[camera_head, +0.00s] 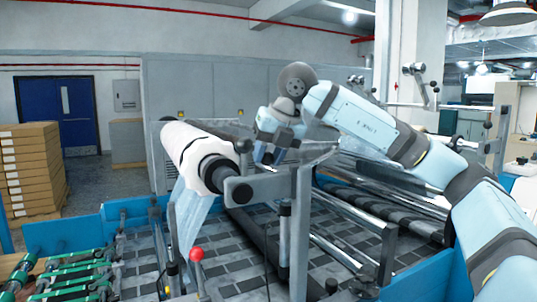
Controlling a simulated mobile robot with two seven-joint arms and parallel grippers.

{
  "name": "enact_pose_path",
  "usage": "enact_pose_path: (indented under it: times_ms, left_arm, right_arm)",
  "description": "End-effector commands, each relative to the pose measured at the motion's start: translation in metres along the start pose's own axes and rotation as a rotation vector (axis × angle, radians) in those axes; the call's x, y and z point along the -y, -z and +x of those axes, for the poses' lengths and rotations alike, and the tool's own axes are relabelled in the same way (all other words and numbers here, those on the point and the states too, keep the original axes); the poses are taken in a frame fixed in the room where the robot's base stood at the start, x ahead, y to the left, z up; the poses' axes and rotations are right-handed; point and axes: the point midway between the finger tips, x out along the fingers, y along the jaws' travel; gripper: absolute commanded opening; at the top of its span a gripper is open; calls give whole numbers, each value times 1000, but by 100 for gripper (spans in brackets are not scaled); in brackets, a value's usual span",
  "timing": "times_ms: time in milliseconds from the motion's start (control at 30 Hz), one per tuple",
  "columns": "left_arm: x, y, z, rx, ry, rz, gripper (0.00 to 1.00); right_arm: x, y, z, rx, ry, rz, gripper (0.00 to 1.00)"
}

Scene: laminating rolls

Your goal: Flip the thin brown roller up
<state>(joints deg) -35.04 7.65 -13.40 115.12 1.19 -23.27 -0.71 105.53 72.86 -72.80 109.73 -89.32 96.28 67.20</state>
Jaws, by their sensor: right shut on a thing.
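My right gripper (266,156) reaches in from the right, points down and is shut just behind the grey bracket at the end of the white film roll. The thing between its fingers is mostly hidden by the bracket and cannot be made out. The white film roll (192,150) lies tilted on its shaft, with a black core end (218,172) facing me. A thin dark roller (252,245) runs below it, low over the tiled bed; I cannot tell if this is the brown one. My left gripper is not in view.
A grey upright post (300,235) and a red-knobbed lever (197,255) stand in front. Shiny metal rollers (335,248) lie to the right. Green-ended bars (75,265) are at the lower left. Stacked boxes (30,170) stand beyond the blue frame.

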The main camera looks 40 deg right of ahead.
Motion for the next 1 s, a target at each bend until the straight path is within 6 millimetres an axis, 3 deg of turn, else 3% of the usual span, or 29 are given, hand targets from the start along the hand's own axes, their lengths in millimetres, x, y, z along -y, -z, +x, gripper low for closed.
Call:
enact_pose_path:
  times_ms: [167, 533, 933, 967, 1000]
  left_arm:
    - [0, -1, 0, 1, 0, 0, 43]
    - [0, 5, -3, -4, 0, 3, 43]
    - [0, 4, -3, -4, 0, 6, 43]
    - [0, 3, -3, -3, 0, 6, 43]
    - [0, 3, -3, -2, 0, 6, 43]
  right_arm:
    - [-1, -5, -11, -6, -43, 22, 0]
    - [0, -33, -69, -50, -283, 134, 0]
    - [2, -37, -79, -48, -318, 149, 0]
    - [2, -37, -79, -47, -318, 149, 40]
    - [2, -37, -79, -48, -317, 148, 50]
